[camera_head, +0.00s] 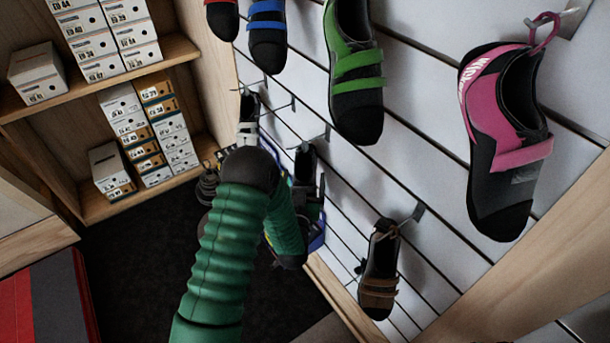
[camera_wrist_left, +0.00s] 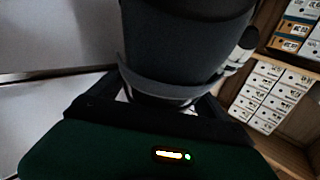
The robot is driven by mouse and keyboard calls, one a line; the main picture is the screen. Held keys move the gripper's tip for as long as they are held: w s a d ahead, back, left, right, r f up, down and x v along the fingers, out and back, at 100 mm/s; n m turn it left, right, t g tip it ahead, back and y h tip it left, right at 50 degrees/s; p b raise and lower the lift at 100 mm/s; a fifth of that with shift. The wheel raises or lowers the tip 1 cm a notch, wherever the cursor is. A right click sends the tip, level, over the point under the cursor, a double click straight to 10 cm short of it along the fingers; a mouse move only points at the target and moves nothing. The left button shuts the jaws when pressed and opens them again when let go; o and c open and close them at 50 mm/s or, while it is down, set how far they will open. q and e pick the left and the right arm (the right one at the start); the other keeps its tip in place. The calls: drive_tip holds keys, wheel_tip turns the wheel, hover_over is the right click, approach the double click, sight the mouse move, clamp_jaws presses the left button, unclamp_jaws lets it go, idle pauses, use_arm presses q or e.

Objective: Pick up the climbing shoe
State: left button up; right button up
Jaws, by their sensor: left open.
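A dark climbing shoe (camera_head: 305,163) hangs low on the slatted wall, just beyond my left arm, which hides part of it. My left gripper (camera_head: 308,200) is at this shoe's lower part, small and partly hidden in the head view. In the left wrist view the dark shoe (camera_wrist_left: 185,42) fills the top centre, very close, with a grey band near its lower edge. The open gripper (camera_wrist_left: 160,98) has a dark finger on each side of the shoe's lower end. I cannot tell whether they touch it. My right gripper is out of view.
Other shoes hang on the wall: pink (camera_head: 505,140), green-strapped (camera_head: 354,80), blue-strapped (camera_head: 267,35), brown-strapped (camera_head: 380,270) and white-strapped (camera_head: 248,132). Shelves with shoe boxes (camera_head: 150,130) stand at the left. The dark floor (camera_head: 140,270) is open at lower left, beside a red item (camera_head: 40,300).

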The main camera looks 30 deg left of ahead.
use_arm(q)
drive_tip(key=c, duration=1.5)
drive_tip(key=shift+c, duration=0.9)
drive_tip(key=shift+r, duration=0.1)
